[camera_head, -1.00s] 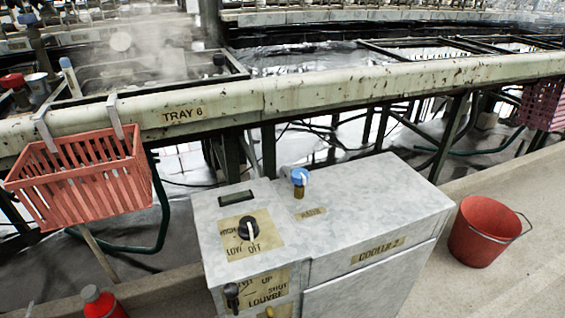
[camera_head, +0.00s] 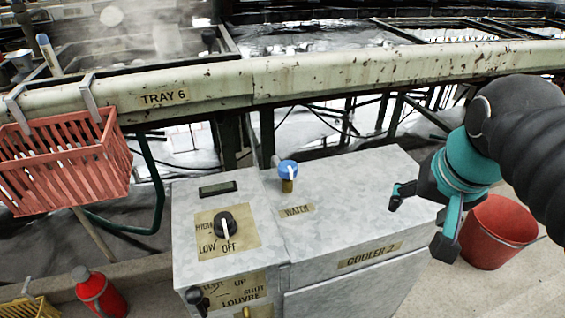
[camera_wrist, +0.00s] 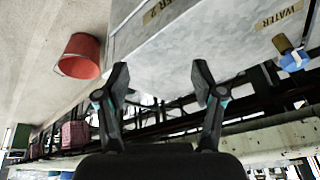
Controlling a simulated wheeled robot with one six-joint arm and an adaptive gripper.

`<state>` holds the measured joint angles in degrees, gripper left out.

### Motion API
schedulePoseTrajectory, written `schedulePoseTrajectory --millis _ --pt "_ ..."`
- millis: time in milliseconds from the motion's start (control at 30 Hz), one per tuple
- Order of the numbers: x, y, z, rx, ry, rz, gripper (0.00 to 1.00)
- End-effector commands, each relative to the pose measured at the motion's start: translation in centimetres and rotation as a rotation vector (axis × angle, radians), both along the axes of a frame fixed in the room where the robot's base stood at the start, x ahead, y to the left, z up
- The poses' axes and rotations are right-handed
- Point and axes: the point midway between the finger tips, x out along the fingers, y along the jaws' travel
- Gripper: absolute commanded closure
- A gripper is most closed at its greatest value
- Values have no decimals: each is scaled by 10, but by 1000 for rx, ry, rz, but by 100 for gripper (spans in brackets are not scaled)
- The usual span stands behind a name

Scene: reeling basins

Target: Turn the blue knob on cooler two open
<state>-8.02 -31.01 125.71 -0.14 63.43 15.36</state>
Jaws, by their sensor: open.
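The blue knob (camera_head: 288,168) with a white mark stands on a brass stem on top of the grey metal cooler labelled "COOLER 2" (camera_head: 335,225), behind the "WATER" label (camera_head: 296,210). My gripper (camera_head: 418,222) is open and empty over the right end of the cooler, well to the right of the knob. In the wrist view my gripper (camera_wrist: 162,85) shows its two fingers apart with nothing between them. The blue knob (camera_wrist: 294,61) shows there at the right edge, apart from the fingers.
A black dial (camera_head: 225,224) and a louvre lever (camera_head: 195,297) sit on the cooler's left part. The tray 6 rail (camera_head: 320,76) runs behind, with a pink basket (camera_head: 75,165) hung on it. A red bucket (camera_head: 500,232) stands right, a red bottle (camera_head: 98,292) at lower left.

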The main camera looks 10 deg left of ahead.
Motion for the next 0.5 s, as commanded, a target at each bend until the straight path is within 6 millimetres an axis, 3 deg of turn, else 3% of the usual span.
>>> schedulePoseTrajectory --millis 200,500 --pt "44 53 42 55 115 -85 32" --pt "86 137 82 72 260 -232 32"
